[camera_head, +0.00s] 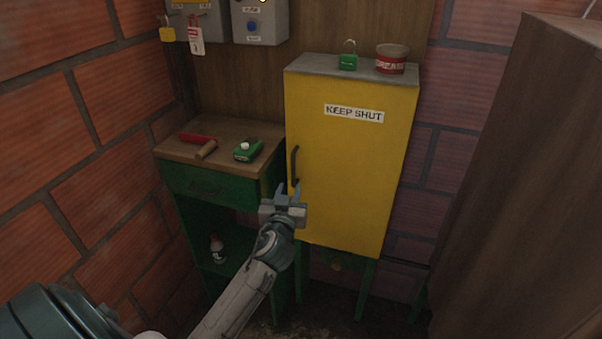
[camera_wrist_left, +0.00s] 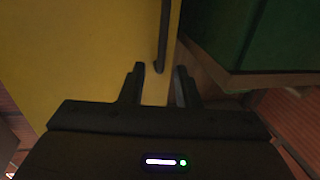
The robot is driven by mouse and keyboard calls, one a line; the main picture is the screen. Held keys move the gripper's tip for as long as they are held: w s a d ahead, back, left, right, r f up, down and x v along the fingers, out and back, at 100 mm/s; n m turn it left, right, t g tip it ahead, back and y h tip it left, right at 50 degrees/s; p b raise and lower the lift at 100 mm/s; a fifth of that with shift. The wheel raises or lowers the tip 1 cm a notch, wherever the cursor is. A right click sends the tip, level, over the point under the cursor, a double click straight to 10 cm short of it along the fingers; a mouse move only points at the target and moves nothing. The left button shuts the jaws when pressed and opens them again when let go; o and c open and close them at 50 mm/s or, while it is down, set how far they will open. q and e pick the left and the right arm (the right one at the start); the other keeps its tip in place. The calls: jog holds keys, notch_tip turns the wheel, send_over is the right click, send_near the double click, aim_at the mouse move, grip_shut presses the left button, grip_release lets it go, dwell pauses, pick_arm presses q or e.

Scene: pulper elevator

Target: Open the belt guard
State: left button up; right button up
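The belt guard (camera_head: 345,170) is a yellow box-like door with a "KEEP SHUT" label (camera_head: 354,113); it looks closed. Its dark upright handle (camera_head: 295,165) is near the door's left edge. My left gripper (camera_head: 289,189) is open at the handle's lower end. In the left wrist view, the handle (camera_wrist_left: 163,38) lies ahead, in line with the gap between the open fingers (camera_wrist_left: 160,84). The yellow face (camera_wrist_left: 75,60) fills the left of that view. I cannot tell whether the fingers touch anything. My right gripper is out of view.
A green bench (camera_head: 225,187) with a red-handled tool (camera_head: 197,138) and a green device (camera_head: 248,150) stands left of the guard. A padlock (camera_head: 348,56) and a grease tin (camera_head: 391,59) sit on top of the guard. A large brown panel (camera_head: 530,190) stands at right.

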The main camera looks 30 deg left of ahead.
aim_at(293, 170)
pick_arm(q)
jog(key=p+x, duration=0.1)
jog(key=x, duration=0.9)
jog(key=shift+w+a+f+p, duration=0.2)
jog(key=shift+a+f+p, duration=0.1)
jog(key=shift+p, duration=0.1)
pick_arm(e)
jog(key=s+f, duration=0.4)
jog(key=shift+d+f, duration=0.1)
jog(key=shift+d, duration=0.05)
pick_arm(q)
jog(key=shift+r, duration=0.1)
jog(key=shift+c, duration=0.2)
grip_shut()
